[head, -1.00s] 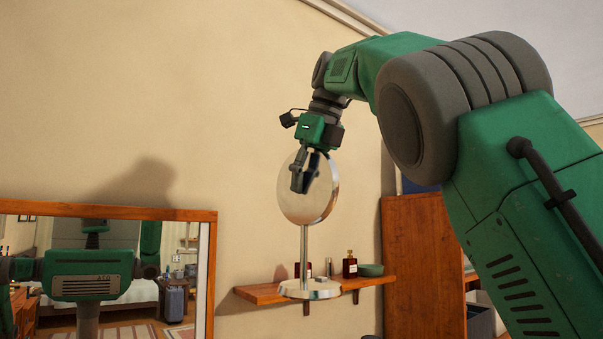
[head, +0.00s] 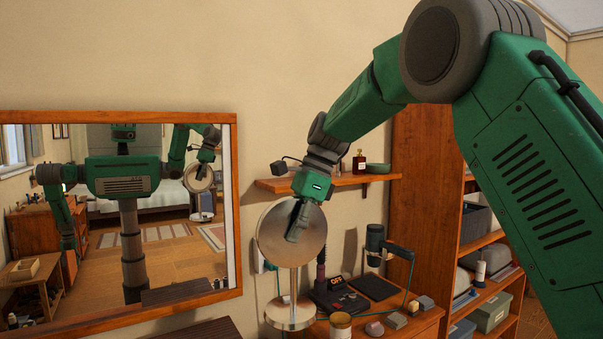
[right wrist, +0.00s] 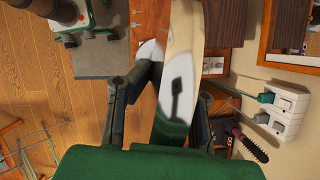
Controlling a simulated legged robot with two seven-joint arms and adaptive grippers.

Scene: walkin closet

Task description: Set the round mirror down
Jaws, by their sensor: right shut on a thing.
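The round mirror (head: 276,240) has a silver disc on a thin post with a round metal base (head: 290,316). My right gripper (head: 294,232) is shut on the disc near its upper right part. The mirror hangs upright, its base overlapping the left part of the wooden dresser top (head: 400,325) in the head view; whether it touches cannot be told. In the right wrist view the mirror (right wrist: 178,85) shows edge-on between the two fingers of my gripper (right wrist: 155,110). My left arm shows only as a reflection in the wall mirror (head: 135,200).
A shelving unit (head: 425,180) stands to the right.

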